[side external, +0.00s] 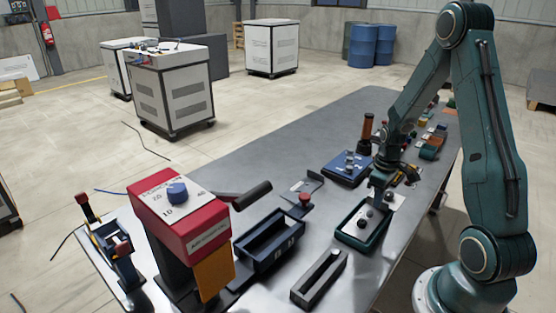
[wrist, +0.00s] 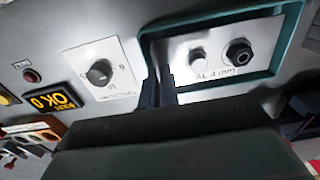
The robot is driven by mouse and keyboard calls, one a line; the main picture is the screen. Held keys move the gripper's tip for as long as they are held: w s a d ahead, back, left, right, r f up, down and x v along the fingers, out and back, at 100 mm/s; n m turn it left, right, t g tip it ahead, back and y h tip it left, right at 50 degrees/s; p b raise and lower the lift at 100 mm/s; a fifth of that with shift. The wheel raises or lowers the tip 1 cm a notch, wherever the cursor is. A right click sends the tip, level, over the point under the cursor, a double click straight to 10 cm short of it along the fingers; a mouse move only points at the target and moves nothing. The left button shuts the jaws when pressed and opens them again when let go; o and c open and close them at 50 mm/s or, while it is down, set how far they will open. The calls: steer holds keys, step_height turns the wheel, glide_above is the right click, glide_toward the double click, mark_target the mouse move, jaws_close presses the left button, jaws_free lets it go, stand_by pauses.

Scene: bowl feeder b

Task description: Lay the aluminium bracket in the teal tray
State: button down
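The teal tray (side external: 349,238) stands on the bench below my gripper (side external: 377,200). In the wrist view the tray's teal rim (wrist: 222,20) frames a pale metal plate (wrist: 220,70) marked "AL 4 mm", which appears to be the aluminium bracket. The plate carries a pale round part and a black ring-like part. It appears to lie inside the tray; whether it is fully seated is unclear. My gripper's dark fingers (wrist: 159,92) are close together near the plate's left edge. The gripper body covers the lower part of the view, and I cannot tell whether the fingers touch or hold anything.
A white panel with a black knob (wrist: 100,73) and an amber display (wrist: 62,98) are left of the tray in the wrist view. A blue tray (side external: 335,172), slotted grey block (side external: 318,280), navy tray (side external: 270,250) and red-topped box (side external: 190,215) stand nearby.

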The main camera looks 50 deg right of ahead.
steer(key=c, duration=1.6)
jaws_free()
steer(key=shift+o, duration=0.2)
step_height(320, 180, up, 14)
steer(key=shift+f, duration=0.15)
steer(key=s+a+r+t+h, duration=0.1)
steer(key=a+r, duration=0.4)
steer(key=a, duration=0.2)
steer(key=a+r+t, duration=0.2)
steer(key=a+r, duration=0.2)
steer(key=a, duration=0.3)
steer(key=s+a+r+t+y, duration=0.1)
steer(key=s+a+r+t, duration=0.1)
steer(key=s+a, duration=0.6)
steer(key=shift+s+a+r+t, duration=0.15)
steer(key=shift+a+r+t, duration=0.15)
steer(key=shift+a+r, duration=0.65)
